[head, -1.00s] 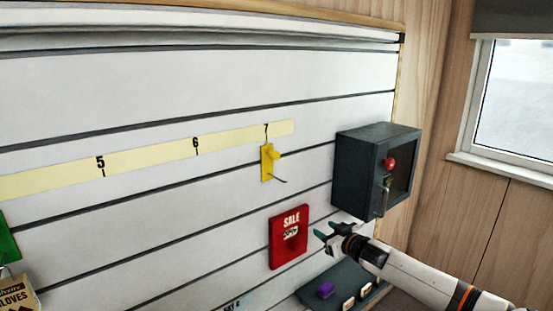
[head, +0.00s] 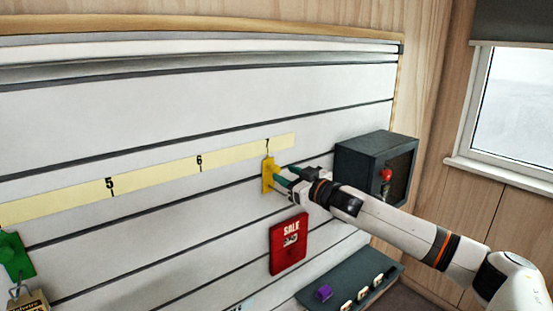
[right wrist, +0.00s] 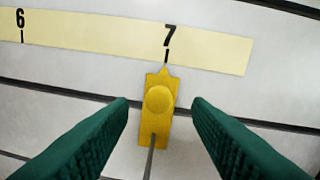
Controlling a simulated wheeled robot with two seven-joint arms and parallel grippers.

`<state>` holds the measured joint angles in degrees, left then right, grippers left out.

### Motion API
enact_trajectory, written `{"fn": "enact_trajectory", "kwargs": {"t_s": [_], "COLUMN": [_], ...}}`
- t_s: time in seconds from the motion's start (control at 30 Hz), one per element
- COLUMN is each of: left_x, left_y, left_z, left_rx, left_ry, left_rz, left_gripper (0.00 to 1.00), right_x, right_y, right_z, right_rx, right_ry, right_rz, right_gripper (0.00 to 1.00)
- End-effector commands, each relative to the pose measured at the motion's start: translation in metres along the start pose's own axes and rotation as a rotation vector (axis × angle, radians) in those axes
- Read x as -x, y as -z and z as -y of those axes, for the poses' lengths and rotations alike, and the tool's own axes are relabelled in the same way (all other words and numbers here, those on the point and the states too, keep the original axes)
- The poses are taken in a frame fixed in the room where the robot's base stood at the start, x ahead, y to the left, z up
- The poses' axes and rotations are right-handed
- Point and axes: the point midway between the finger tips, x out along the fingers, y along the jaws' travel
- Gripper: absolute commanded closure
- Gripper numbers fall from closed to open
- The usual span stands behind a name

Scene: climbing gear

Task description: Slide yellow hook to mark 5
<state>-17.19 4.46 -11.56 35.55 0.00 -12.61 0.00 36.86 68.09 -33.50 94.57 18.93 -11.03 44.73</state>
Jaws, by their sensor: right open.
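The yellow hook (head: 267,175) is on the slatted wall under mark 7 of the pale yellow number strip (head: 150,189). In the right wrist view the hook (right wrist: 154,125) has its pointed top at the 7 line, with a round knob and a grey prong. Mark 5 (head: 109,184) is farther left on the strip. My right gripper (head: 281,177) is at the hook. In the right wrist view its green fingers (right wrist: 160,112) are open, one on each side of the hook, with gaps to both sides. My left gripper is out of view.
A dark box with a red button (head: 375,160) is on the wall to the right. A red SALE sign (head: 289,244) hangs below the hook. A dark shelf (head: 345,283) is at lower right. A green hook (head: 17,256) is far left. The wall between marks 5 and 7 is clear.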

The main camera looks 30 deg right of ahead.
Motion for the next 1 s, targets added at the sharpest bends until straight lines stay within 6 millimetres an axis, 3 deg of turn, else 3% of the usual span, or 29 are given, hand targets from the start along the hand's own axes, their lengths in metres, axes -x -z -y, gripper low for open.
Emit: {"fn": "enact_trajectory", "kwargs": {"t_s": [0.1, 0.3, 0.67, 0.93, 1.0], "left_x": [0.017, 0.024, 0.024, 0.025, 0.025], "left_y": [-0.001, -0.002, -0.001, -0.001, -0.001], "left_z": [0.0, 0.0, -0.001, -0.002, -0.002], "left_rx": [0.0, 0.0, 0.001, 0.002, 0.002], "left_ry": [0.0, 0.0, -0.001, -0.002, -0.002], "left_rz": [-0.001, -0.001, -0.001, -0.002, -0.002], "left_gripper": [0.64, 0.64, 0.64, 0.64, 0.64], "right_x": [-0.023, -0.044, -0.049, -0.049, -0.049], "right_y": [-0.006, -0.002, 0.001, 0.001, 0.001], "right_z": [0.0, 0.001, 0.0, 0.0, 0.0], "right_rx": [0.0, 0.002, 0.003, 0.003, 0.003], "right_ry": [-0.001, 0.001, 0.0, 0.0, 0.0], "right_rz": [0.002, 0.001, -0.001, -0.001, -0.001], "right_gripper": [0.55, 0.55, 0.55, 0.98, 1.0]}}
